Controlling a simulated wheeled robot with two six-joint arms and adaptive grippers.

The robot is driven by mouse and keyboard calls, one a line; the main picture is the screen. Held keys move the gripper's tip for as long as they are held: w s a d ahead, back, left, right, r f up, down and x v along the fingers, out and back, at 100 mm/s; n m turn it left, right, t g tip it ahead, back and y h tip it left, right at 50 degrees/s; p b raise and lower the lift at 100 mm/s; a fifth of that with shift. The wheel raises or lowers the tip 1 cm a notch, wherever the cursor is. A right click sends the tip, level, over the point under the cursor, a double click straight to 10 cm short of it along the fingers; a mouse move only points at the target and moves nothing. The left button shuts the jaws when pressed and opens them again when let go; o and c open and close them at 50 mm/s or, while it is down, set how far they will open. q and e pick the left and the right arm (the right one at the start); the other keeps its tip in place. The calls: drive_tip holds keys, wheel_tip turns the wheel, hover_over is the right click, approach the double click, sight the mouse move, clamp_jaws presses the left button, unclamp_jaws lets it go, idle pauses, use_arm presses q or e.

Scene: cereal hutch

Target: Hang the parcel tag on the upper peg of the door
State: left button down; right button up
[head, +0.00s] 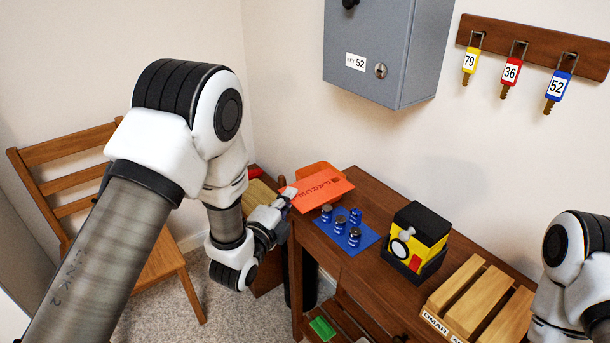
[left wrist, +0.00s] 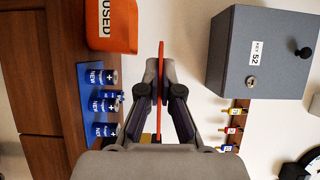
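A flat orange-red tag (head: 322,187) with dark print, apparently the parcel tag, is in the fingers of my left gripper (head: 288,194). In the left wrist view the tag (left wrist: 161,60) shows edge-on as a thin red strip between the two fingertips of the left gripper (left wrist: 161,84), which are closed on it. The tag is above the left end of the desk, in front of an orange bin. My right gripper is out of view; only part of its arm shows at the right edge. I cannot pick out a door peg for certain.
A grey cabinet (head: 369,50) with a keyhole and black knob hangs on the wall, beside a key rack (head: 540,45) with 3 keys. The desk (head: 362,268) holds batteries on a blue mat (head: 333,241), a yellow-black box (head: 414,240) and a wooden rack (head: 475,300).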

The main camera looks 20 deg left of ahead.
use_arm(q)
drive_tip(key=p, duration=0.1)
approach(296, 174)
drive_tip(key=w+r, duration=0.3)
drive_tip(key=w, duration=0.2)
drive_tip(key=shift+w+d+f+p, duration=0.1)
drive_tip(key=shift+d+f+p, duration=0.15)
drive_tip(key=shift+f, duration=0.35)
drive_tip(key=shift+d+f+p, duration=0.15)
drive_tip(key=shift+d+f, duration=0.1)
drive_tip(key=shift+f, duration=0.45)
drive_tip(key=shift+f, duration=0.1)
drive_tip(key=c, duration=1.3)
unclamp_jaws()
